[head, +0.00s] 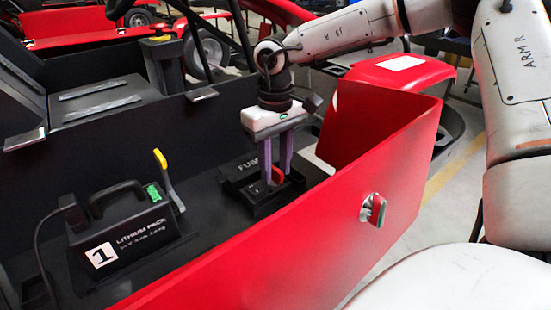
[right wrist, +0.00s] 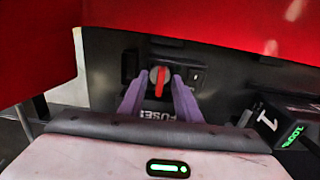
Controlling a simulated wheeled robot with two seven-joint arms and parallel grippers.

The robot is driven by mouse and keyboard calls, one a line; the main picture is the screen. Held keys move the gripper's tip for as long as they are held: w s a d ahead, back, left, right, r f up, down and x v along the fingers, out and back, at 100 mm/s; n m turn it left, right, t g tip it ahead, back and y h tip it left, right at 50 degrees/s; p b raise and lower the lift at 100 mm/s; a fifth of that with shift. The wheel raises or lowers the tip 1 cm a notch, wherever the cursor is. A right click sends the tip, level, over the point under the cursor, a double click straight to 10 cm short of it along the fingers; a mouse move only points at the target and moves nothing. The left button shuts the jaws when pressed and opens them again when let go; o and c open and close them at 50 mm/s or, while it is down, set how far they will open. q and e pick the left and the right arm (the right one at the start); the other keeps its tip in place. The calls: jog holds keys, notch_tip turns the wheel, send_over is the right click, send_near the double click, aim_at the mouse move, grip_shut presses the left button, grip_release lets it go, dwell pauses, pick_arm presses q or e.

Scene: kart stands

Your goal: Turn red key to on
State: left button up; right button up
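A red key (right wrist: 160,82) stands on a round grey switch in the right wrist view, its bar pointing roughly up and down the picture. The switch is on a black box (head: 262,200) inside the kart; the key (head: 277,175) shows there in the head view as a small red piece. My right gripper (head: 277,172) points down over it with purple fingers. In the right wrist view the fingers (right wrist: 158,82) stand apart on either side of the key, with visible gaps, so the gripper is open. My left gripper is not in view.
A black lithium pack (head: 125,235) marked 1, with a handle and cable, stands left of the box. A yellow-tipped lever (head: 165,175) is beside it. The red side panel (head: 300,250) rises close by and carries a silver knob (head: 374,210) on its outer face.

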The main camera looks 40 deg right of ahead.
grip_shut()
jog(key=shift+f+m+b, duration=0.1)
jog(key=shift+m+b, duration=0.8)
jog(key=shift+m, duration=0.4)
jog(key=shift+m+b, duration=0.55)
jog(key=shift+m, duration=1.25)
